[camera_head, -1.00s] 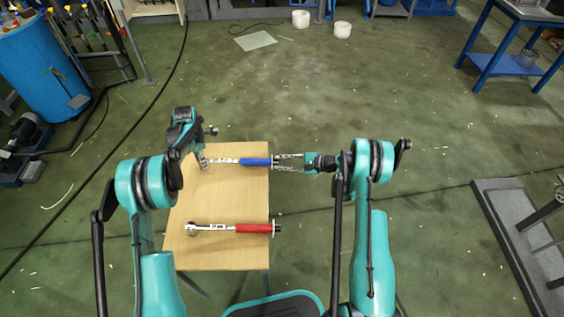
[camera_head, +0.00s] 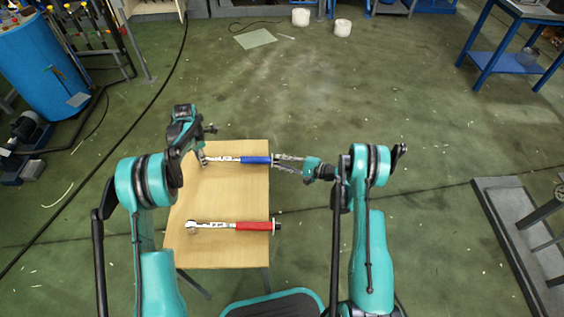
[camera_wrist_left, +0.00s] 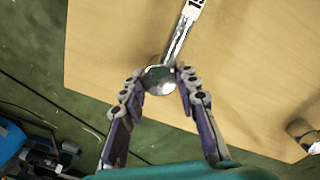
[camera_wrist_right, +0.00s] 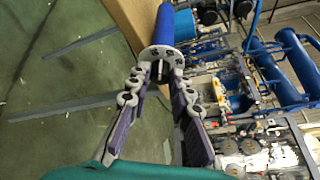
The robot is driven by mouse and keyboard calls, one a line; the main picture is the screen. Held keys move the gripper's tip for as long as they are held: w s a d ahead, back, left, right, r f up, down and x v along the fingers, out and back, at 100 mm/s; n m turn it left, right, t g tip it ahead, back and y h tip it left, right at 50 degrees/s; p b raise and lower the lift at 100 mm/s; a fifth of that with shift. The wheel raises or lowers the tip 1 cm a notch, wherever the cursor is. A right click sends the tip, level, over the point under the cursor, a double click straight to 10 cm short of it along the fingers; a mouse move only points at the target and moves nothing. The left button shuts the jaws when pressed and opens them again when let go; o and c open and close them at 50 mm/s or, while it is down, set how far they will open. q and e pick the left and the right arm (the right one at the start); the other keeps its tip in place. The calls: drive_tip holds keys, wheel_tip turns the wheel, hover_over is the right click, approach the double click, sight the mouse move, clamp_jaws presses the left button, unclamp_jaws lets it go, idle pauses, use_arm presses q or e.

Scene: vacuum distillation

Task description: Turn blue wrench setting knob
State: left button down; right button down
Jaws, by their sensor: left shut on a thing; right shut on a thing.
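The blue wrench (camera_head: 256,160) lies across the far part of the wooden table, its head to the left and its blue handle to the right. My left gripper (camera_head: 203,158) is shut on the round wrench head, which shows between the fingers in the left wrist view (camera_wrist_left: 160,79). My right gripper (camera_head: 279,161) is at the handle's right end. In the right wrist view its fingers (camera_wrist_right: 155,82) are closed on the setting knob (camera_wrist_right: 158,68), just behind the grey end disc of the blue handle. The fingers hide most of the knob.
A red wrench (camera_head: 253,226) lies on the near part of the wooden table (camera_head: 218,250). The table between the two wrenches is clear. A grey platform (camera_head: 510,225) stands on the floor at the right. The green floor beyond the table is mostly open.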

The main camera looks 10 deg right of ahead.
drive_tip(key=c, duration=1.3)
unclamp_jaws()
drive_tip(key=shift+c, duration=0.2)
wheel_tip(320, 180, up, 10)
drive_tip(key=shift+f, duration=0.1)
